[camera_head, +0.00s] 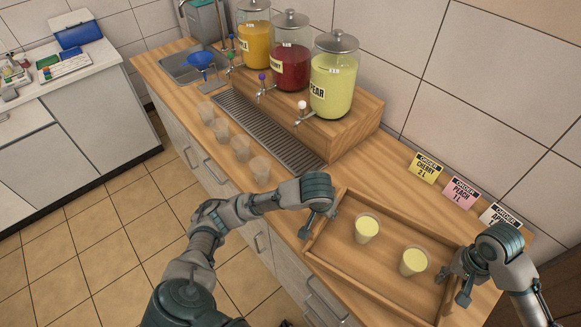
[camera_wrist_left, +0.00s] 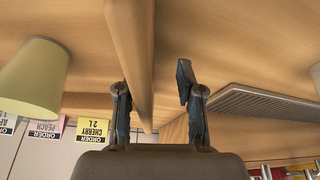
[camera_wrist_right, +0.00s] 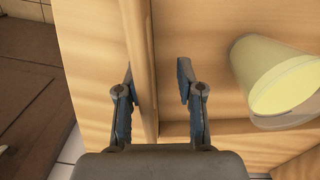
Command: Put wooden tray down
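The wooden tray (camera_head: 350,256) rests on the wooden counter near its right end. It carries two cups of pale yellow-green drink, one nearer the middle (camera_head: 367,230) and one to the right (camera_head: 414,263). My left gripper (camera_head: 319,221) is at the tray's left side. In the left wrist view its open fingers straddle the tray wall (camera_wrist_left: 140,50), with a gap to the right finger. My right gripper (camera_head: 455,285) is at the tray's right side. In the right wrist view its open fingers straddle the opposite wall (camera_wrist_right: 140,50), also with a gap.
Three drink dispensers, yellow (camera_head: 255,42), red (camera_head: 289,65) and pale green (camera_head: 332,85), stand on a wooden riser (camera_head: 352,122) behind a drip grate (camera_head: 262,128). Several empty cups (camera_head: 240,148) line the front edge. Order cards (camera_head: 424,168) stand along the wall behind the tray.

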